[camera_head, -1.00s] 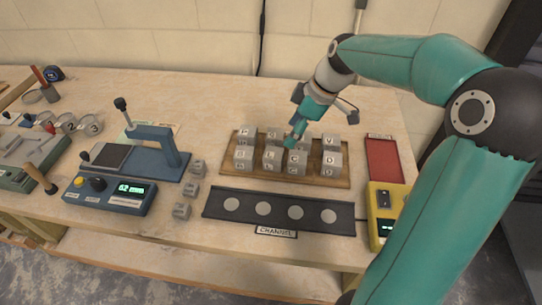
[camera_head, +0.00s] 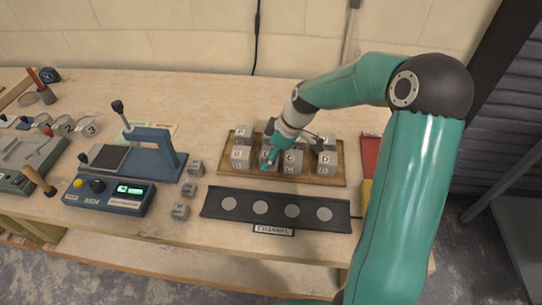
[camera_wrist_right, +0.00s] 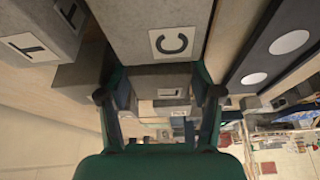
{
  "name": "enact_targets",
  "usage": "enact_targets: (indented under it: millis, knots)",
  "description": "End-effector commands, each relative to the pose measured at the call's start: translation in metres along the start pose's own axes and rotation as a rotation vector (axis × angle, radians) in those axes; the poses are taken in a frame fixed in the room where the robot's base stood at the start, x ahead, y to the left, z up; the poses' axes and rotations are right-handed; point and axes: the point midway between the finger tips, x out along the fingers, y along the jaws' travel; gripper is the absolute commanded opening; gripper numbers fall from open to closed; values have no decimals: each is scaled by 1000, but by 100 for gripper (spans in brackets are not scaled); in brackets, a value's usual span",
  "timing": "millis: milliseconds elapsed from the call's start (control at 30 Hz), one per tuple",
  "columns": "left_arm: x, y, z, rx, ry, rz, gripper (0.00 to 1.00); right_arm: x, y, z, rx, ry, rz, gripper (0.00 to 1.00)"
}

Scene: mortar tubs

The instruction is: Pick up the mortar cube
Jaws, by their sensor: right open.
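Several grey mortar cubes stand in two rows on a wooden tray (camera_head: 335,181). The front row shows a left-end cube (camera_head: 240,158), a cube marked C (camera_head: 293,160) and a right-end cube (camera_head: 326,164). My right gripper (camera_head: 269,163) is over the second front cube from the left and partly hides it. In the right wrist view, the open fingers (camera_wrist_right: 160,95) stand either side of a grey cube face, with the C cube (camera_wrist_right: 150,30) close by. I cannot tell whether the fingers touch a cube. My left gripper is not in view.
A black strip with several pale discs, marked CHANNEL (camera_head: 275,208), lies in front of the tray. The bench behind the tray is clear.

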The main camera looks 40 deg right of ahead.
Motion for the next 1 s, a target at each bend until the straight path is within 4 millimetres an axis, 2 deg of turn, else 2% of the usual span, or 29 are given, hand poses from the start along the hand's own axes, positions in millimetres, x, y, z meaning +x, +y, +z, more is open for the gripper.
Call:
enact_targets:
  millis: [133,167,500,833,1000]
  knots:
    - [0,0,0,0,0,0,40,0,0,0,0,0,0,65]
    - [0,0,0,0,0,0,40,0,0,0,0,0,0,61]
    - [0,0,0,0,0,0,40,0,0,0,-1,0,0,5]
    - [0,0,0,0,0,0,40,-3,0,-1,-1,1,1,5]
    - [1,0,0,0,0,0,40,-13,1,-6,-2,3,4,5]
